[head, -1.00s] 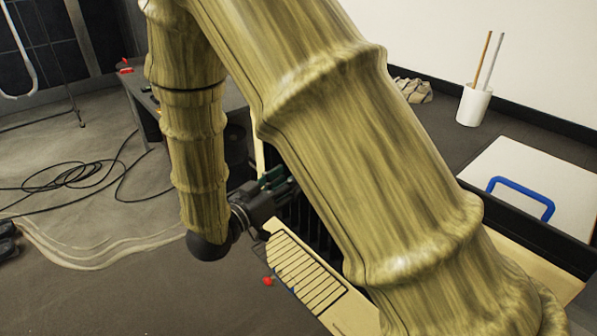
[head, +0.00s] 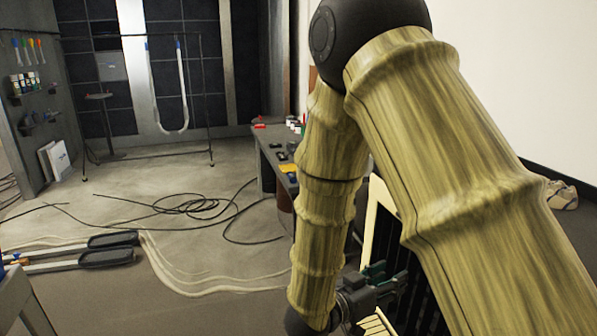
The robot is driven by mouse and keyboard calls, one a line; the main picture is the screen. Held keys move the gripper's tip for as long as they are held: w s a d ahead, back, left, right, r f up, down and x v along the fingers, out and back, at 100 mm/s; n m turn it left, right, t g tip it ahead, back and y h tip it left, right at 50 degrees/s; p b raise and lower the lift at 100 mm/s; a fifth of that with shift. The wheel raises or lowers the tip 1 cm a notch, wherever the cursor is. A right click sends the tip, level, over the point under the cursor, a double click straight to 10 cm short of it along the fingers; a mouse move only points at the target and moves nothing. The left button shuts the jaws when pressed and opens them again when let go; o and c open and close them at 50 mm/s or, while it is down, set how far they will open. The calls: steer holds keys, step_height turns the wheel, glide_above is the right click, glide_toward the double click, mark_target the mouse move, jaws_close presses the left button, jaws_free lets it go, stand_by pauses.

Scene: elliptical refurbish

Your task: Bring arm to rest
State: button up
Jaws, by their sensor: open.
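My arm fills the right half of the head view, folded, with the elbow at the top and the forearm hanging down. My gripper (head: 378,283) is at the low end of the forearm, right of the wrist. Its green-tipped fingers look empty and open, and the thick upper arm passes close on its right. Part of the gripper is dark against a black slatted surface, so its exact clearance there cannot be told.
A grey workbench (head: 268,160) with small items stands behind my forearm. Black cables (head: 190,205) lie on the floor. Two long bars with black foot pads (head: 110,241) are at left. A metal rack (head: 209,100) stands at the back.

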steer(key=s+f+n+g+y+p, duration=0.1)
steer(key=s+f+n+y+p, duration=0.3)
steer(key=f, duration=0.7)
steer(key=s+f+n+y+b, duration=0.15)
steer(key=f+y, duration=0.35)
steer(key=f, duration=0.6)
steer(key=s+f+n+g+y+p, duration=0.2)
steer(key=s+f+g+y, duration=0.1)
steer(key=s+f, duration=0.5)
steer(key=s, duration=0.3)
steer(key=shift+a+f, duration=0.2)
steer(key=shift+f, duration=0.15)
steer(key=s+f+g+y, duration=0.1)
steer(key=s, duration=0.4)
steer(key=s+f+n+g+y+p, duration=0.1)
steer(key=s+g, duration=0.1)
steer(key=s, duration=0.3)
steer(key=s+f+g+y, duration=0.1)
steer(key=s+f, duration=0.1)
steer(key=s, duration=0.3)
steer(key=shift+s+a+n+g, duration=0.1)
steer(key=shift+a+n+g, duration=0.2)
steer(key=shift+a+n, duration=0.05)
steer(key=shift+c, duration=0.3)
